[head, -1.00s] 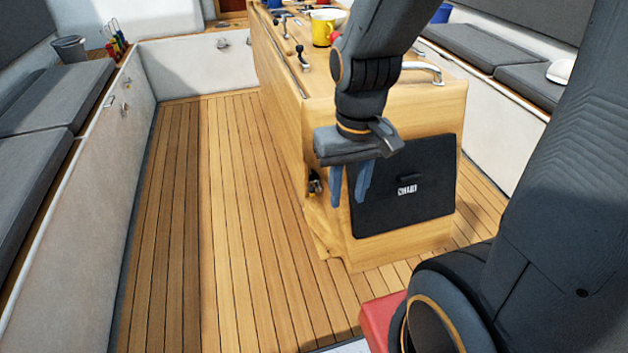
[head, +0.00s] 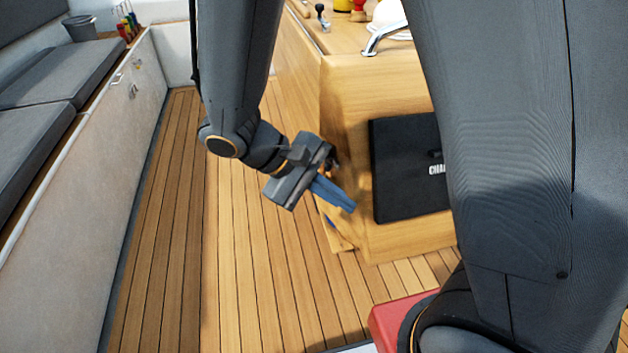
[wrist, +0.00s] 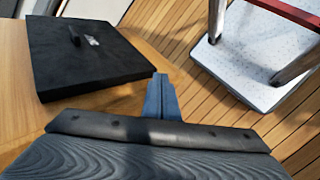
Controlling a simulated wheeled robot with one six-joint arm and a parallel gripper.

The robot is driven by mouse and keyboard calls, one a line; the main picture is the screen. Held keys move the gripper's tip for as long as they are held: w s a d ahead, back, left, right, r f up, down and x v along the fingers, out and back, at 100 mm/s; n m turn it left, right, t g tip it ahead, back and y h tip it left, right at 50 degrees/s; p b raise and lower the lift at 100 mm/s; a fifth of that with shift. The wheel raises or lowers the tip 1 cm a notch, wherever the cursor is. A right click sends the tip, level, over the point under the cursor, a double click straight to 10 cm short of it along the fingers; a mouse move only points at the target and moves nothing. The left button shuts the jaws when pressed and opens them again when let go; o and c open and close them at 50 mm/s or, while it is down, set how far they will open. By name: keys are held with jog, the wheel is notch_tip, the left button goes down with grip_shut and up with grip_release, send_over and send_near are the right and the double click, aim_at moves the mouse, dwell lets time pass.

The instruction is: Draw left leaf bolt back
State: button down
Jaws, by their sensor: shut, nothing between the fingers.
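The left leaf (head: 293,62) hangs down along the left side of the wooden cockpit table (head: 390,82). A small dark fitting (head: 334,157), which looks like the leaf bolt, shows at the table's front left corner. My gripper covers most of it, so I cannot tell how far the bolt is drawn. My gripper (head: 346,201) is tilted just in front of that corner, its blue fingers pointing right and down. The fingers are together and empty. In the wrist view the gripper (wrist: 160,82) shows shut beside the table front, and the bolt is not visible there.
A black chart panel (head: 405,180) is on the table's front, right of my gripper. A metal handle (head: 384,36) and a winch-like fitting stand on top. Grey-cushioned benches (head: 60,75) line the left.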

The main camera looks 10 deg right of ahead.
jog(key=w+a+f+n+t+h+b, duration=0.1)
jog(key=w+a+f+n+t+b, duration=0.1)
jog(key=a, duration=0.4)
jog(key=w+a+f+n+t+h+b, duration=0.1)
jog(key=w+a+f+n+t+b, duration=0.1)
jog(key=w+a+t+b, duration=0.2)
jog(key=w+a+f+n+t+h+b, duration=0.1)
jog(key=w+a+f+t+b, duration=0.2)
jog(key=w+a+t, duration=0.2)
jog(key=a+t, duration=0.3)
jog(key=a, duration=0.2)
jog(key=shift+n+b, duration=0.4)
jog(key=shift+f, duration=0.15)
